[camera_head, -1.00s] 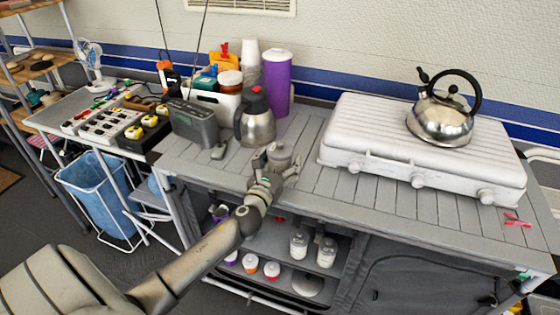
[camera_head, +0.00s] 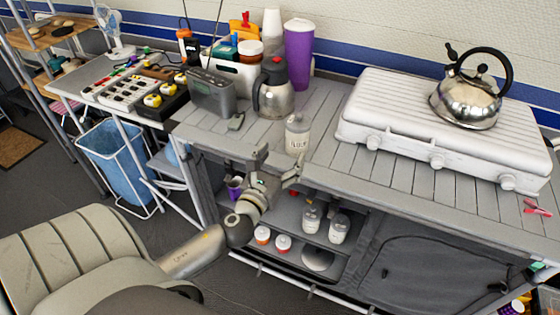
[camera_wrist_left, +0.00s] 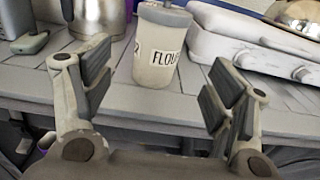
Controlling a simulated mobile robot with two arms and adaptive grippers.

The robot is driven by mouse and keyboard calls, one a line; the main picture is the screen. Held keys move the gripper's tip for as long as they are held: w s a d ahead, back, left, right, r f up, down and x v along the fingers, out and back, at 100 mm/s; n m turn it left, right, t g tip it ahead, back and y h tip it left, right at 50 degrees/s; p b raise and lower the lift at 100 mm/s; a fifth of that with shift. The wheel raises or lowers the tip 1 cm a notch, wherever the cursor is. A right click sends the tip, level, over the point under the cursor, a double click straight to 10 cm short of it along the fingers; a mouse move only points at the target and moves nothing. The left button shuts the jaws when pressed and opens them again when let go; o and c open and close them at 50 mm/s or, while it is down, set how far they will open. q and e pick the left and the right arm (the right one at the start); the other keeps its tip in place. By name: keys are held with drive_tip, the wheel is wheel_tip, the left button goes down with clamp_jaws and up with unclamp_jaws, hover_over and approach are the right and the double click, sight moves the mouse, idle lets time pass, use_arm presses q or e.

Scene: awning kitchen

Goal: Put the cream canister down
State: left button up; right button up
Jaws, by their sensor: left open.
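The cream canister (camera_head: 298,133), labelled "FLOUR", stands upright on the grey slatted counter (camera_head: 402,182), near its front edge and left of the white stove. It also shows in the left wrist view (camera_wrist_left: 157,58), beyond and between the fingers. My left gripper (camera_head: 275,172) is open and empty, in front of the counter edge and apart from the canister. Both its fingers show spread wide in the left wrist view (camera_wrist_left: 160,92). My right gripper is not in view.
A white stove (camera_head: 400,120) with a steel kettle (camera_head: 470,90) stands to the right. A steel jug (camera_head: 274,92), a purple cup (camera_head: 299,50) and a grey radio (camera_head: 212,94) stand behind and left. Shelves with several jars lie below the counter.

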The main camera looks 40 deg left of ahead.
use_arm(q)
drive_tip(key=shift+s+d, duration=0.1)
drive_tip(key=shift+s, duration=0.25)
drive_tip(key=s+a+f+n+g, duration=0.1)
drive_tip(key=s+f+n+g, duration=0.2)
drive_tip(key=f, duration=0.8)
drive_tip(key=f+n+g, duration=0.2)
drive_tip(key=f+n, duration=0.3)
drive_tip(key=f, duration=0.6)
drive_tip(key=s+d+f+n+g+h, duration=0.2)
drive_tip(key=s+f+n+g, duration=0.5)
drive_tip(key=f, duration=1)
drive_tip(key=s+d+f+n+g, duration=0.1)
drive_tip(key=s+d+f+n, duration=0.2)
drive_tip(key=s, duration=0.7)
drive_tip(key=s+d+f+n+g+h, duration=0.1)
drive_tip(key=s+d+f+n+g, duration=0.1)
drive_tip(key=s+d+f+n, duration=0.2)
drive_tip(key=s+d+f+n+g+h, duration=0.1)
drive_tip(key=s+d+f+n, duration=0.2)
drive_tip(key=s+f+n, duration=0.5)
drive_tip(key=s+f, duration=0.2)
drive_tip(key=s, duration=0.7)
drive_tip(key=shift+d+f+n, duration=0.15)
drive_tip(key=shift+f+n, duration=0.05)
drive_tip(key=shift+n, duration=0.2)
